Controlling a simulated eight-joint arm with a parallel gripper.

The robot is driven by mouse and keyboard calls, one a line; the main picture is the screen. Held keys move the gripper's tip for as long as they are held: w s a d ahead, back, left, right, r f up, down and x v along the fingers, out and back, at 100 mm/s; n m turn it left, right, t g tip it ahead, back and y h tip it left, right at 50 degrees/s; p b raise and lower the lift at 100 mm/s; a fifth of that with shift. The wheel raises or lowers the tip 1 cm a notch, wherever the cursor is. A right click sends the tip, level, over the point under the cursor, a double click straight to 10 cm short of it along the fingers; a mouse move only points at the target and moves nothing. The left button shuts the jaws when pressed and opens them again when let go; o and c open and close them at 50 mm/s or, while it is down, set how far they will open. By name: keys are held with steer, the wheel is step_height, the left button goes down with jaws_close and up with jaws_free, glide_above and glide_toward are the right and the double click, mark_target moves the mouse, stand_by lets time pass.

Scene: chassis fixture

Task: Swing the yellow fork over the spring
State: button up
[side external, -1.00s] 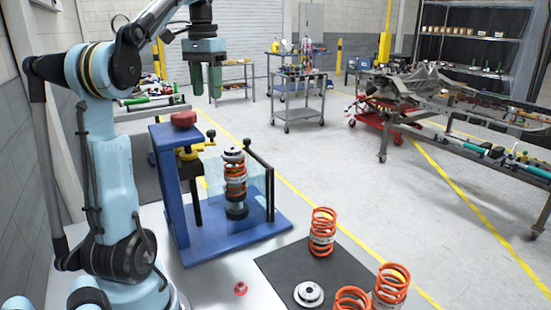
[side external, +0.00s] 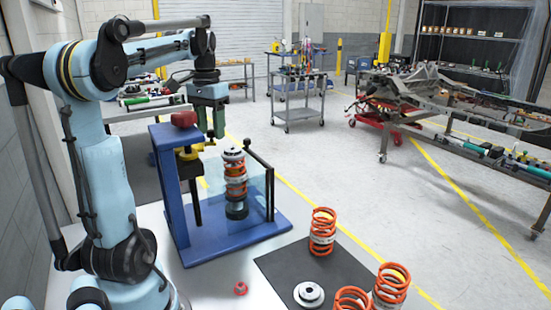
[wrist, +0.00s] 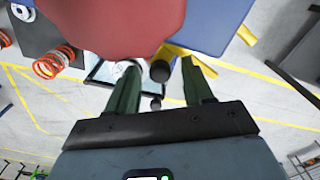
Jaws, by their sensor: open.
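The yellow fork (side external: 188,155) sits on the blue spring press, below its red knob and left of the spring. The upright orange spring (side external: 235,172) stands in the press behind a clear guard. My gripper (side external: 211,132) points down with its green fingers apart and empty, just above and beside the fork, near the press top. In the wrist view, part of the yellow fork (wrist: 174,51) and a black knob show between the open fingers (wrist: 159,64). The red knob and blue press top hide much of the fork there. I cannot tell whether a finger touches it.
The red knob (side external: 183,119) and blue press column (side external: 170,190) stand close to my gripper. A black bar (side external: 259,158) edges the clear guard. Several loose orange springs stand around the dark mat (side external: 290,264). A round metal piece (side external: 309,294) lies on it.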

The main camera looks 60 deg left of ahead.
steer(key=shift+c, duration=0.4)
jaws_close()
steer(key=shift+w+d, duration=0.1)
steer(key=d+m, duration=0.1)
steer(key=m, duration=0.1)
steer(key=d+m, duration=0.2)
steer(key=w+d+m, duration=0.1)
steer(key=m, duration=0.2)
steer(key=shift+d, duration=0.25)
steer(key=shift+s+d+m, duration=0.4)
steer(key=shift+d+m, duration=0.4)
steer(key=shift+m, duration=0.45)
steer(key=shift+s+d+m, duration=0.35)
steer(key=shift+d+m, duration=0.45)
steer(key=shift+m, duration=0.4)
steer(key=shift+s+d+m, duration=0.4)
steer(key=shift+d+m, duration=0.4)
steer(key=shift+m, duration=0.45)
steer(key=shift+o, duration=0.4)
jaws_free()
steer(key=shift+s, duration=0.1)
